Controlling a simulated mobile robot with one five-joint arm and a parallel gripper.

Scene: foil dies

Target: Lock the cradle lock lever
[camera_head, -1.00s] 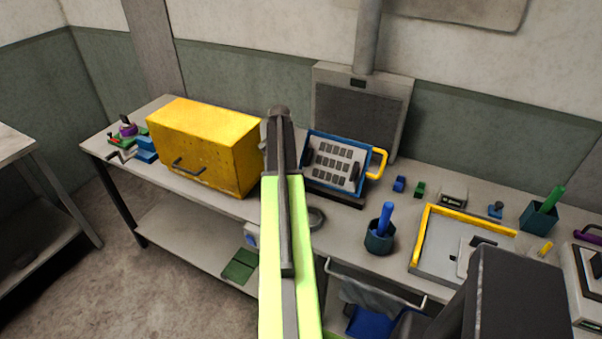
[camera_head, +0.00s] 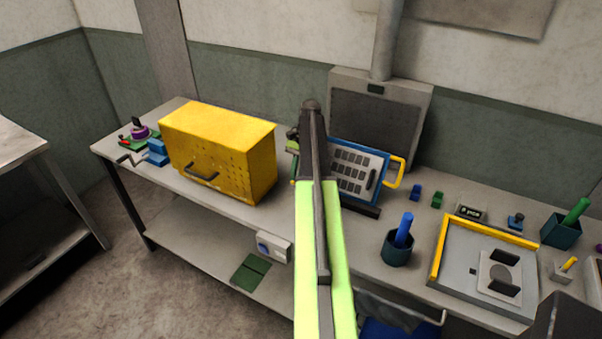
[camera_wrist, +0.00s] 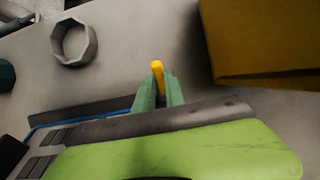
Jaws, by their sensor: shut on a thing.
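The cradle with its blue-framed tray (camera_head: 359,148) stands tilted at the back of the bench, partly hidden behind my arm in the head view. In the wrist view, part of the tray (camera_wrist: 42,165) shows at the lower left. My gripper (camera_wrist: 158,90) has green fingers closed around a narrow yellow piece, which looks like the cradle lock lever (camera_wrist: 157,68). In the head view, my arm hides most of the gripper.
A yellow perforated box (camera_head: 221,150) stands close to the left of my arm; its wall (camera_wrist: 270,40) fills the wrist view's upper right. A grey octagonal cup (camera_wrist: 55,45) stands nearby. A dark pen cup (camera_head: 397,250) and yellow-edged tray (camera_head: 438,248) are to the right.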

